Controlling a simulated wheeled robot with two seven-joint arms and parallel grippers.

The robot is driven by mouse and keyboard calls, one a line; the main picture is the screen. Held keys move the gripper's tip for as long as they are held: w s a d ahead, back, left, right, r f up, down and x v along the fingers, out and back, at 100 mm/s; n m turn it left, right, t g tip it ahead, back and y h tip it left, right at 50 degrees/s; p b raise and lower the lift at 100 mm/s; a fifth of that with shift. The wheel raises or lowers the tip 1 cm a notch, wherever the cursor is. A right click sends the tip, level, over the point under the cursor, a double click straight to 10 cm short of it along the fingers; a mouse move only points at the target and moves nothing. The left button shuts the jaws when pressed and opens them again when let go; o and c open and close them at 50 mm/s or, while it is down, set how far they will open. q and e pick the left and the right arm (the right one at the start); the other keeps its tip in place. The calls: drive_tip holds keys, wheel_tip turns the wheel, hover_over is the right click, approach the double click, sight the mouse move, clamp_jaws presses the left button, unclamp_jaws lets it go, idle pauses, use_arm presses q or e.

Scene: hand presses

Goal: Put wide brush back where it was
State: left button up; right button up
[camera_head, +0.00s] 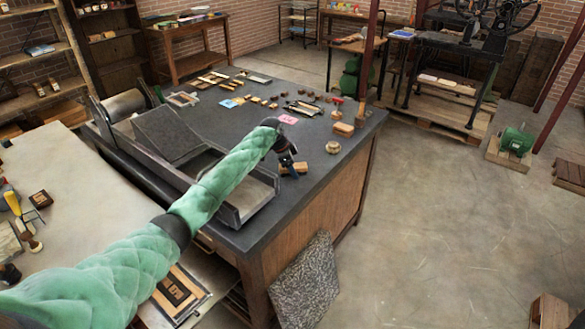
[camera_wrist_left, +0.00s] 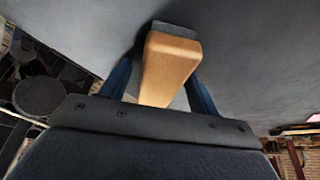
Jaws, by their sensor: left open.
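The wide brush (camera_head: 297,169) is a light wooden block lying on the dark tabletop (camera_head: 330,185), near its right front part. In the left wrist view the brush (camera_wrist_left: 169,62) shows its tan wooden body and a dark grey strip along its far end. My left gripper (camera_head: 287,161) is open, at the brush and pointing down. In the left wrist view the two blue fingers of the gripper (camera_wrist_left: 160,85) stand on either side of the brush, apart from each other. Whether they touch it is hard to tell. My right gripper is not in view.
A press bed with a roller (camera_head: 124,105) and a metal tray (camera_head: 250,197) fills the table's left side. A round tan object (camera_head: 332,147), a wooden block (camera_head: 343,129) and a pink card (camera_head: 288,119) lie nearby. Several small tools lie further back. The table's right front corner is clear.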

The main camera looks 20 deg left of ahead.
use_arm(q)
drive_tip(key=shift+a+r+b, duration=0.2)
drive_tip(key=shift+r+b, duration=0.15)
drive_tip(key=shift+r, duration=0.15)
drive_tip(key=b+v, duration=0.1)
drive_tip(key=v, duration=0.3)
drive_tip(key=shift+s+a+r+b, duration=0.1)
drive_tip(key=shift+a+r+b, duration=0.1)
drive_tip(key=shift+b, duration=0.2)
drive_tip(key=b+v, duration=0.1)
drive_tip(key=v, duration=0.4)
drive_tip(key=shift+d+r+b, duration=0.15)
drive_tip(key=shift+b, duration=0.15)
drive_tip(key=shift+s+a+r, duration=0.15)
drive_tip(key=shift+a+r, duration=0.1)
drive_tip(key=shift+r, duration=0.35)
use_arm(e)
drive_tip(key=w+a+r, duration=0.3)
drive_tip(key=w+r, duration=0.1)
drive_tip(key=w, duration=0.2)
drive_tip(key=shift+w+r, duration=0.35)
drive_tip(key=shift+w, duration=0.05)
use_arm(q)
drive_tip(key=shift+f, duration=0.1)
